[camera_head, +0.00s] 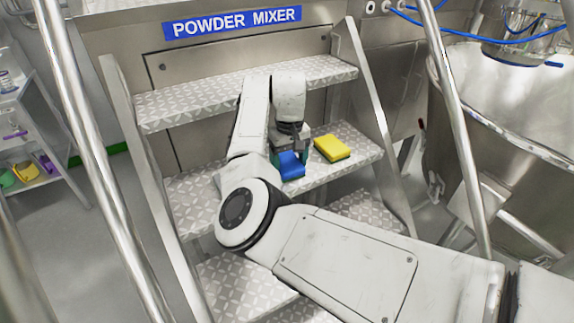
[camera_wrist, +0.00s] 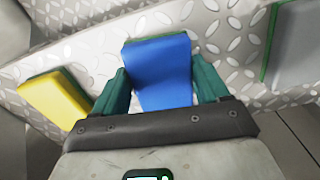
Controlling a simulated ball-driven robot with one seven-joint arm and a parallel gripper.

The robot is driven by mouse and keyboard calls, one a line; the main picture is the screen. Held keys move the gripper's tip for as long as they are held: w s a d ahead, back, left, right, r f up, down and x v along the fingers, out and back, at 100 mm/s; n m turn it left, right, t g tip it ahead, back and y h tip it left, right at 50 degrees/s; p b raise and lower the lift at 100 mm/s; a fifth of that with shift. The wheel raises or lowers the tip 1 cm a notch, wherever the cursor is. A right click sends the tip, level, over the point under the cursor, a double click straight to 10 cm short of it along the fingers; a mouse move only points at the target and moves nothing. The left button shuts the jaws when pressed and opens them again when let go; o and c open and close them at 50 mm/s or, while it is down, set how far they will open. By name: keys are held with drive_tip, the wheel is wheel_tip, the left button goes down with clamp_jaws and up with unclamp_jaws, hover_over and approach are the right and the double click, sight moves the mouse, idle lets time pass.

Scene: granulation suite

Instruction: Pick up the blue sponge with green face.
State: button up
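The blue sponge with green face (camera_head: 291,165) is on a patterned metal step under my gripper (camera_head: 290,148). In the wrist view the blue sponge (camera_wrist: 160,72) lies between the two green fingers of my gripper (camera_wrist: 162,80), blue side to the camera, with a thin green edge at its far end. The fingers stand close along both sides of it, and no clear gap shows. I cannot tell whether they press on it or whether it is lifted.
A yellow sponge with green underside (camera_head: 332,148) lies just right on the same step; the wrist view shows it at left (camera_wrist: 55,98). A grey thing with green edge (camera_wrist: 292,45) is at the wrist view's right. Steel handrails (camera_head: 455,110) flank the steps.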

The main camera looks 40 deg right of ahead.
sight(289, 164)
drive_tip(key=c, duration=0.5)
drive_tip(key=shift+r, duration=0.1)
drive_tip(key=shift+r, duration=0.25)
wheel_tip(289, 164, up, 2)
drive_tip(key=shift+r, duration=0.25)
drive_tip(key=s+r, duration=0.1)
drive_tip(key=s+d+r, duration=0.1)
drive_tip(key=s+r, duration=0.1)
drive_tip(key=s+r+p, duration=0.1)
drive_tip(key=r, duration=0.1)
drive_tip(key=shift+s+d+r, duration=0.15)
drive_tip(key=shift+d+r, duration=0.1)
drive_tip(key=shift+d, duration=0.05)
drive_tip(key=shift+s+d+r+p, duration=0.45)
drive_tip(key=shift+s+r, duration=0.25)
drive_tip(key=shift+s, duration=0.8)
drive_tip(key=shift+s+d+r+p, duration=0.4)
drive_tip(key=shift+s+r, duration=0.35)
drive_tip(key=shift+s, duration=0.75)
drive_tip(key=shift+s+d+r+p, duration=0.35)
drive_tip(key=shift+s+d+r, duration=0.25)
drive_tip(key=shift+s, duration=0.9)
drive_tip(key=shift+a+r, duration=0.1)
